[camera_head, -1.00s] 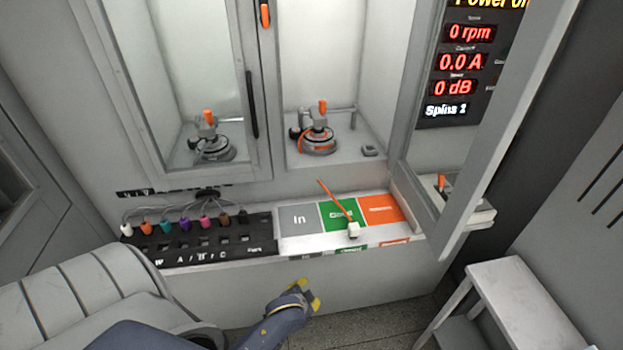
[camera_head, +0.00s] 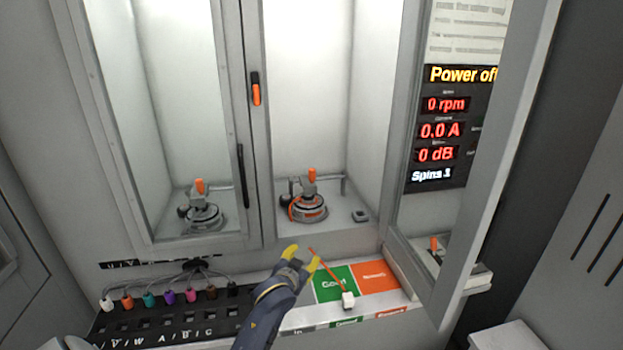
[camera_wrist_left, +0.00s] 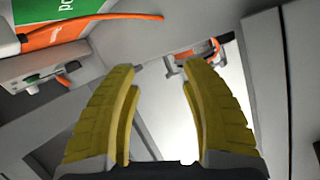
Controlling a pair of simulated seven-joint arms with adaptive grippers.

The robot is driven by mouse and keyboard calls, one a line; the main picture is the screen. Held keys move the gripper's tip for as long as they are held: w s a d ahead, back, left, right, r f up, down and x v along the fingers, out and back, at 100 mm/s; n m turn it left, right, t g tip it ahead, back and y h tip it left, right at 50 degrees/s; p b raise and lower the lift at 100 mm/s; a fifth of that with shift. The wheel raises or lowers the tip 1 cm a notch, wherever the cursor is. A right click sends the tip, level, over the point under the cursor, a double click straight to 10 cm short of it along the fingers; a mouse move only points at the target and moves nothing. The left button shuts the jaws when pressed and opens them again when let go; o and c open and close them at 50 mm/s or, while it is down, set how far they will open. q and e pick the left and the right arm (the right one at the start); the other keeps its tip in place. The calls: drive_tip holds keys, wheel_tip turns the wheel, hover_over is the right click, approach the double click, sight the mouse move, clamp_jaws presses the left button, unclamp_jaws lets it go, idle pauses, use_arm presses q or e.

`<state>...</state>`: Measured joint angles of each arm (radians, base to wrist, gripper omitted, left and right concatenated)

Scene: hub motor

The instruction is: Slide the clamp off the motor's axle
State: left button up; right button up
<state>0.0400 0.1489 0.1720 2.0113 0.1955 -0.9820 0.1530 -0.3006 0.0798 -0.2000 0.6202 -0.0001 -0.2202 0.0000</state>
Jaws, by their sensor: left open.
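The motor (camera_head: 308,208) is a round, dark and metallic hub on the floor of the open cabinet bay, with an orange ring or cable around it. The clamp (camera_head: 310,177), with an orange handle standing up, is on top of it; the axle is too small to make out. My left gripper (camera_head: 303,257) is open and empty, in front of and below the motor, apart from it. In the left wrist view its two yellow fingers (camera_wrist_left: 156,68) stand apart with nothing between them. My right gripper is not in view.
A similar motor (camera_head: 203,215) shows behind the left glass panel. An orange cable with a white plug (camera_head: 348,301) lies across the green and orange labelled shelf (camera_head: 378,278). The open door (camera_head: 478,180) stands at the right. Coloured connectors (camera_head: 169,297) line the left shelf.

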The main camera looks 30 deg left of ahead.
sight(311, 174)
use_arm(q)
drive_tip(key=w+a+r+n+t+y, duration=0.1)
drive_tip(key=w+a+r+n+t, duration=0.2)
drive_tip(key=r, duration=0.5)
drive_tip(key=w+a+r+n+t, duration=0.1)
drive_tip(key=w+a+r, duration=0.3)
drive_tip(key=r, duration=0.4)
drive_tip(key=x, duration=1.7)
drive_tip(key=shift+w+a+f, duration=0.1)
drive_tip(key=shift+w+f, duration=0.1)
drive_tip(key=shift+w, duration=0.1)
drive_tip(key=shift+o, duration=0.2)
clamp_jaws()
